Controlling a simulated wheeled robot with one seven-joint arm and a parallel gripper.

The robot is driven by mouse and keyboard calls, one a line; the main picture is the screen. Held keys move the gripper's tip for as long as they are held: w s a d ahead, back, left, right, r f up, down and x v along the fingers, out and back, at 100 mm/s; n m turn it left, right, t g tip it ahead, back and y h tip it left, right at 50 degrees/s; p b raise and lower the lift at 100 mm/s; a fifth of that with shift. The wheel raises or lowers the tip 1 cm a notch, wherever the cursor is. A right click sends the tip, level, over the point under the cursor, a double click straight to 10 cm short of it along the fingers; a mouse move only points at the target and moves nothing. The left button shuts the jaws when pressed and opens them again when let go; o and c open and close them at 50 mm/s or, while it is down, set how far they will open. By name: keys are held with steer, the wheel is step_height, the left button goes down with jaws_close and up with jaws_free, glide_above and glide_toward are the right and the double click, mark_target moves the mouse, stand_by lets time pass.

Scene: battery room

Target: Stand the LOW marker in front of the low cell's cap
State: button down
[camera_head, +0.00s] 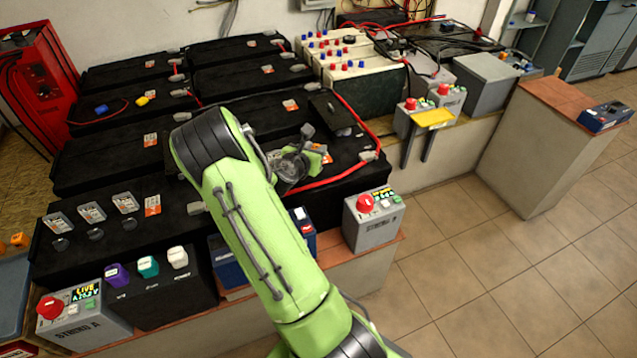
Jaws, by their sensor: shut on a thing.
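My gripper (294,166) is at the end of my green arm, low over the right part of the black battery bank. It is shut, and my wrist hides most of its jaws. Three round dark caps, left (60,244), middle (96,235) and right (127,224), sit in a row on the front-left battery. A small pale gauge stands behind each. The gauge readings are too small to tell which cell is low. My gripper is well to the right of these caps.
Grey boxes with red knobs stand at the front left (84,318) and front right (374,222). A red cable (362,122) loops near my gripper. A yellow tray (433,118) sticks out at the right. Purple, teal and white plugs (148,267) stand below the caps. The tiled floor is clear.

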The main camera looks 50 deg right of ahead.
step_height(320, 180, down, 10)
steer(key=b, duration=0.4)
steer(key=shift+f+b, duration=0.1)
steer(key=shift+b, duration=0.25)
steer(key=c, duration=0.7)
jaws_free()
